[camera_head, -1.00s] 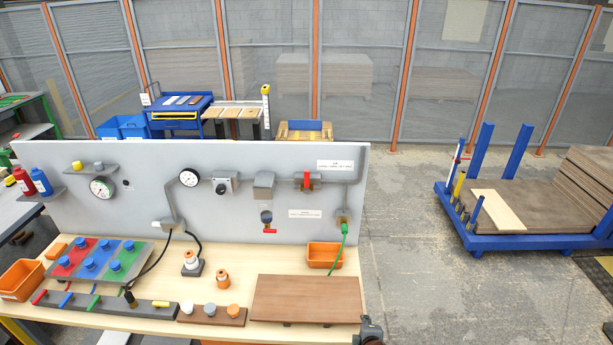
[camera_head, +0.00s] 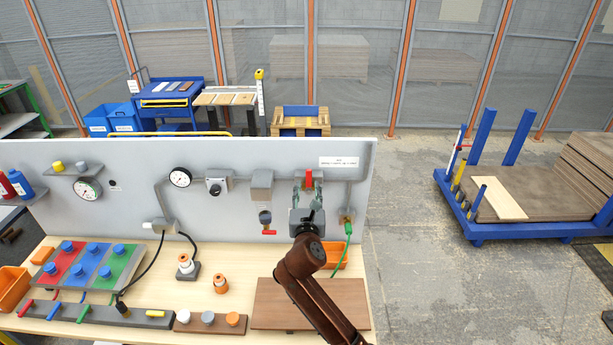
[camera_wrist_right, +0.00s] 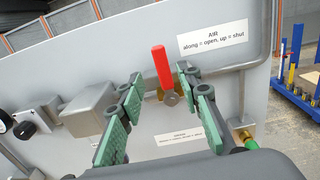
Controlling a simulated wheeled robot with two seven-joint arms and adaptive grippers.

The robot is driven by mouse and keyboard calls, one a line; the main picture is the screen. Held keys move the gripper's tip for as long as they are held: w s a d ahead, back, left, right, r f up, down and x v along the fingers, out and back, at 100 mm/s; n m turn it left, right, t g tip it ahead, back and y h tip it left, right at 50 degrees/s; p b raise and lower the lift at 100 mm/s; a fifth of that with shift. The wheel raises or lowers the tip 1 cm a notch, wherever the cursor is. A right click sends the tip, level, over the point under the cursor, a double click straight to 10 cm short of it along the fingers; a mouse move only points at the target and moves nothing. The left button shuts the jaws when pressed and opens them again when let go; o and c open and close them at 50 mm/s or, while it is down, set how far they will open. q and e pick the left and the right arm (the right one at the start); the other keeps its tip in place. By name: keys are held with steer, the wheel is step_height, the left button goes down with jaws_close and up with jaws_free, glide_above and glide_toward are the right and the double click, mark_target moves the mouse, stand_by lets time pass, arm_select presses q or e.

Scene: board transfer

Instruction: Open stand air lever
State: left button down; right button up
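The red air lever (camera_head: 309,178) is on the pipe at the upper right of the grey panel. In the right wrist view the lever (camera_wrist_right: 162,66) points up, across the pipe, on a brass valve. The label (camera_wrist_right: 215,38) beside it reads "AIR along = open, up = shut". My right gripper (camera_head: 309,191) is in front of the lever. In the wrist view its green-padded fingers (camera_wrist_right: 161,84) are apart, one on each side of the lever, with clear gaps and nothing held. My left gripper is not in view.
A grey box (camera_wrist_right: 92,108) on the panel is left of the fingers. A green hose (camera_head: 348,248) hangs from a fitting on the right. An orange bin (camera_head: 335,256) and a brown board (camera_head: 320,303) are below my arm.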

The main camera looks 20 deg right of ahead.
mark_target(309, 179)
steer(key=x, duration=0.5)
steer(key=shift+d, duration=0.15)
steer(key=shift+w+d, duration=0.1)
steer(key=shift+w, duration=0.5)
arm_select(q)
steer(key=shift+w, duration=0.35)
arm_select(e)
steer(key=shift+c, duration=0.7)
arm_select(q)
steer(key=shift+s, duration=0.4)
arm_select(e)
jaws_close()
steer(key=shift+f, duration=0.1)
